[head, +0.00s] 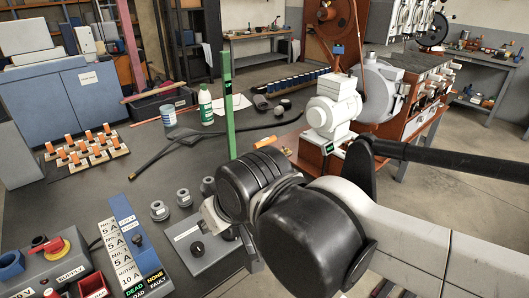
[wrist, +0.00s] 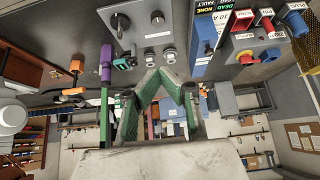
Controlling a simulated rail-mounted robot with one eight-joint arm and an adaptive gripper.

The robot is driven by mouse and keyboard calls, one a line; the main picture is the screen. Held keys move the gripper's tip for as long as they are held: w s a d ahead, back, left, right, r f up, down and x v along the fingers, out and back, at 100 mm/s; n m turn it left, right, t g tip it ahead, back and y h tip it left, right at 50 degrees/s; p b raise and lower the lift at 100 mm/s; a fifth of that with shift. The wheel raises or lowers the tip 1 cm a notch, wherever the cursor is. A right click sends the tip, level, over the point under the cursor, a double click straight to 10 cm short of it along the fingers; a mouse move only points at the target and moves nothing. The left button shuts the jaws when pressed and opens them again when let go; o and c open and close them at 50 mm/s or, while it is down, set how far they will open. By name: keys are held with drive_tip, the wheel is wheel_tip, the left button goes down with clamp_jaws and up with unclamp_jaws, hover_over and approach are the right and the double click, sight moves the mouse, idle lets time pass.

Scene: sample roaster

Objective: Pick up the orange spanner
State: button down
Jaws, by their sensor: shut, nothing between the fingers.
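A small orange piece (head: 265,142) lies on the bench beside the grey motor in the head view, partly hidden by my arm. An orange-handled item (wrist: 73,91) with a dark part shows at the left of the wrist view. I cannot tell for certain that either is the orange spanner. My gripper (wrist: 160,72) shows in the wrist view with its two fingertips together, shut and empty. It is apart from the orange item, which lies to its left. In the head view my gripper is mostly hidden behind my arm.
A grey dial box (head: 198,244), a blue breaker strip (head: 136,235) and a supply box (head: 50,270) crowd the near bench. A green upright bar (head: 228,105) stands behind my arm. The grey motor (head: 331,106) stands right.

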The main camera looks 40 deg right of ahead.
drive_tip(key=c, duration=2.4)
unclamp_jaws()
drive_tip(key=o, duration=1)
